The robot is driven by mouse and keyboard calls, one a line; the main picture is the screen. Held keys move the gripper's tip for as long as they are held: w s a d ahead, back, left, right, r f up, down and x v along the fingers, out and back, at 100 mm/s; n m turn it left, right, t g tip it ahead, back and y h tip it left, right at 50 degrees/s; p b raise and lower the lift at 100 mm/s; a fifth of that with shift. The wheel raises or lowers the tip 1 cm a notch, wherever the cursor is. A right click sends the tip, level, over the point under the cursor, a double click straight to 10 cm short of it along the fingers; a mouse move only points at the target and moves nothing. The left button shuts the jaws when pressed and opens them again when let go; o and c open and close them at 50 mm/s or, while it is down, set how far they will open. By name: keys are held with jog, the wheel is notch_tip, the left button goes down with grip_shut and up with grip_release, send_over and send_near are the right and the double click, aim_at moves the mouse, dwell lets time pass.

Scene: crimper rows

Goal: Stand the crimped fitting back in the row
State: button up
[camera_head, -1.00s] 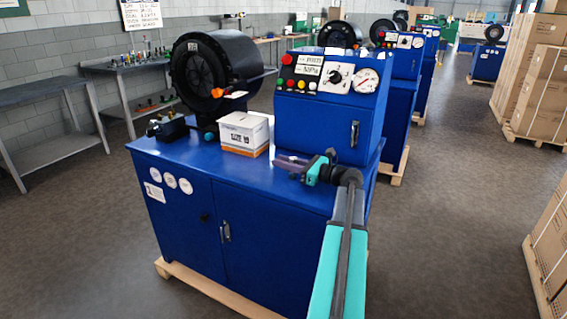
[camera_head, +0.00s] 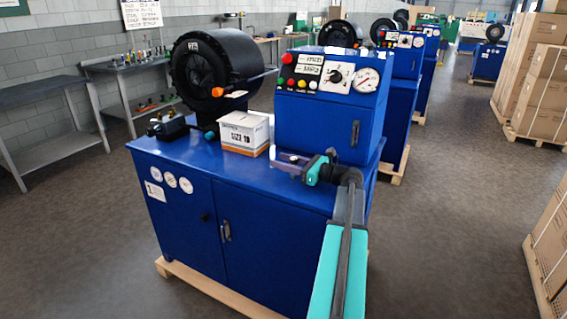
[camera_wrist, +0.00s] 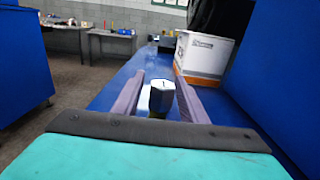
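A short silvery fitting with a dark base (camera_wrist: 161,98) stands upright between the two purple-grey fingers of my gripper (camera_wrist: 160,88) in the wrist view. Blue surface shows between it and each finger, so the fingers look spread around it, not closed on it. In the head view my gripper (camera_head: 288,159) is low over the right part of the blue machine's top (camera_head: 240,178), in front of the control box. The fitting is very small there and hard to make out. A row of small upright pieces (camera_head: 140,54) stands on the back bench.
A white and orange carton (camera_head: 244,133) stands left of my gripper, also seen in the wrist view (camera_wrist: 204,57). The blue control box (camera_head: 328,110) rises close behind my gripper. The black crimper head (camera_head: 212,72) is at the back left. The machine's front top is clear.

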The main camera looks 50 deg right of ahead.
jog(key=v, duration=1.2)
jog(key=shift+r, duration=0.1)
dwell(0.4)
